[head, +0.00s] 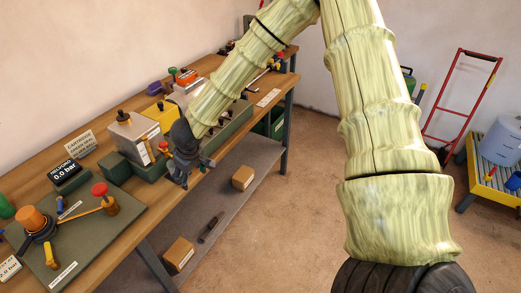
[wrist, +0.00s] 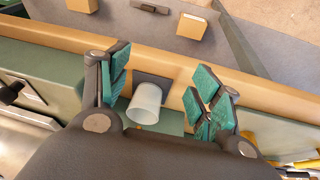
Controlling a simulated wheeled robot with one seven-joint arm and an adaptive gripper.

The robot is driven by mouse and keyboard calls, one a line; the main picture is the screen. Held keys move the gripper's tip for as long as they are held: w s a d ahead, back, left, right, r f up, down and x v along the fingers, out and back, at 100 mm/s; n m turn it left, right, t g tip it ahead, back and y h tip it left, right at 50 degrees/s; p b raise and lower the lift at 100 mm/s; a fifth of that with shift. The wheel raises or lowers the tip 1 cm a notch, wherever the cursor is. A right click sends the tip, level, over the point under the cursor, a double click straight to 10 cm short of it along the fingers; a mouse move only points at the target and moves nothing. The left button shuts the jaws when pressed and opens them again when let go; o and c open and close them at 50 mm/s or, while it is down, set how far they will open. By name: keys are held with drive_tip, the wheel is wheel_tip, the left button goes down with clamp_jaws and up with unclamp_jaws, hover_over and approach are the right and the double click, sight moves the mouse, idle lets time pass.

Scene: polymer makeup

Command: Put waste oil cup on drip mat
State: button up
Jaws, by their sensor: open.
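A whitish cup (wrist: 144,104), which I take as the waste oil cup, shows in the wrist view between my gripper's fingers. My gripper (wrist: 163,72) is open, with teal pads either side of the cup; I see a gap on the right and a smaller one on the left. A dark grey square (wrist: 152,79), possibly the drip mat, lies just beyond the cup near the bench edge. I cannot tell whether the cup rests on it. In the head view my gripper (head: 183,176) is at the bench's front edge; the cup is hidden there.
The wooden bench (head: 135,232) carries a metal box (head: 132,137), a green board (head: 85,235) with orange and red-knobbed fittings, and small signs. A lower shelf (head: 225,200) holds cardboard boxes (head: 242,177).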

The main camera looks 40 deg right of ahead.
drive_tip(key=s+f+m+g+h, duration=0.1)
drive_tip(key=s+f, duration=1.7)
drive_tip(key=s+a+f+m+g, duration=0.1)
drive_tip(key=s+f, duration=0.2)
drive_tip(key=s, duration=0.7)
drive_tip(key=s+a+f+m+g+y, duration=0.1)
drive_tip(key=s+f, duration=0.2)
drive_tip(key=s, duration=0.8)
drive_tip(key=shift+f, duration=0.25)
